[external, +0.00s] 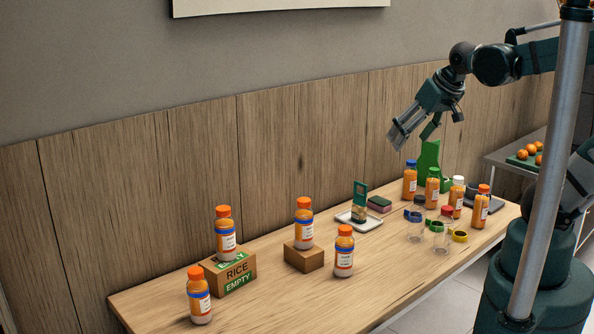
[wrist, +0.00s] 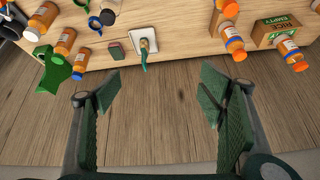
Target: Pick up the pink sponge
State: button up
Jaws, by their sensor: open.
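The pink sponge (external: 380,206) has a dark green top and lies on the wooden table near the wall, beside a white tray. In the wrist view the sponge (wrist: 116,51) is small, beyond and left of the space between my fingers. My gripper (external: 408,138) is open and empty, high above the back of the table and apart from the sponge. Its two spread fingers (wrist: 160,88) also show in the wrist view. Nothing covers the sponge in either view.
The white tray (external: 343,219) holds an upright green-handled brush (external: 360,198). Several juice bottles (external: 432,188) and a green stand (external: 428,160) are to the right. More bottles stand on and around a rice box (external: 238,274) and a wooden block (external: 304,258). The wood-panelled wall (external: 300,150) is close behind.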

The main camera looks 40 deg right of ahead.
jog(key=w+d+f+m+g+b, duration=0.1)
jog(key=w+d+f+m+g, duration=0.3)
jog(key=w, duration=0.6)
jog(key=m+g+h+b, duration=0.15)
jog(key=m+b, duration=0.25)
jog(key=m, duration=0.8)
send_near(379, 200)
jog(key=shift+w+d+f+g+y, duration=0.1)
jog(key=shift+w+f+g+y, duration=0.2)
jog(key=shift+f, duration=0.3)
jog(key=shift+w+d+f, duration=0.15)
jog(key=shift+d+f, duration=0.1)
jog(key=shift+f, duration=0.3)
jog(key=shift+d+f+b, duration=0.15)
jog(key=shift+f+b, duration=0.15)
jog(key=shift+f, duration=0.95)
jog(key=shift+f, duration=0.1)
